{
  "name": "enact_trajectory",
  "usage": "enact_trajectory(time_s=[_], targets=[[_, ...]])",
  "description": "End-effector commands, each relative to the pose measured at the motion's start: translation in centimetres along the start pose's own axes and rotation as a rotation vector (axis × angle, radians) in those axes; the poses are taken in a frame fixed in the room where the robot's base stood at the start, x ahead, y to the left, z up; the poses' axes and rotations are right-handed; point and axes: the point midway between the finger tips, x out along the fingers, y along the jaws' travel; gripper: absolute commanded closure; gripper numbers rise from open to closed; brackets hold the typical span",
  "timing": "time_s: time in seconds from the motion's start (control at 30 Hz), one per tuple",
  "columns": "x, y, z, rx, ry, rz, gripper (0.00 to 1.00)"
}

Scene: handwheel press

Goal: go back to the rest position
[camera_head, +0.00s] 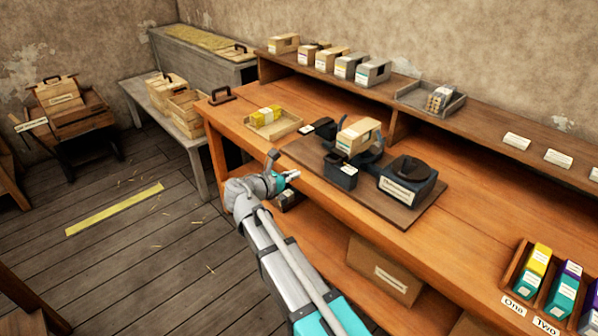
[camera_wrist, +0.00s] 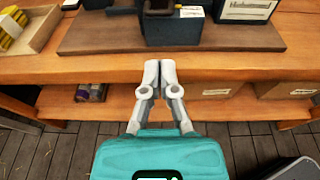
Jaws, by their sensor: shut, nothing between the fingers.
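My gripper (camera_head: 291,177) is in front of the workbench's front edge, at the left part of the brown base board (camera_head: 415,213). In the wrist view my gripper (camera_wrist: 159,66) has its two fingertips together with nothing between them. Its tips point at the bench edge and the dark press block (camera_wrist: 172,32), apart from both. In the head view the press, with a dark block (camera_head: 341,175) in front and a tan box (camera_head: 358,136) on it, stands on the board.
A wooden tray with yellow blocks (camera_head: 272,124) sits left on the bench. A rack of coloured boxes (camera_head: 548,277) stands at the right front. Cartons (camera_head: 384,270) lie on the lower shelf. A low bench with crates (camera_head: 187,112) is at the left. The floor by the yellow strip (camera_head: 115,209) is open.

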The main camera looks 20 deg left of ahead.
Motion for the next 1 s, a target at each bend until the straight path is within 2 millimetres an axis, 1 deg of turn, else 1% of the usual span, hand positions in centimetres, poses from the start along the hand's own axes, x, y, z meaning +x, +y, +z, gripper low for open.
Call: enact_trajectory(time_s=[0.53,0.67,0.77,0.87,0.97,1.0], targets=[[0.1,-0.1,0.0,0.001,0.000,-0.001,1.00],[0.7,-0.8,0.1,0.022,0.013,-0.015,1.00],[1.7,-1.9,0.1,0.065,0.038,-0.037,1.00],[3.3,-3.8,0.1,0.135,0.076,-0.076,1.00],[5.2,-6.4,-0.1,0.232,0.125,-0.130,1.00],[6.0,-7.5,-0.1,0.276,0.146,-0.156,1.00]])
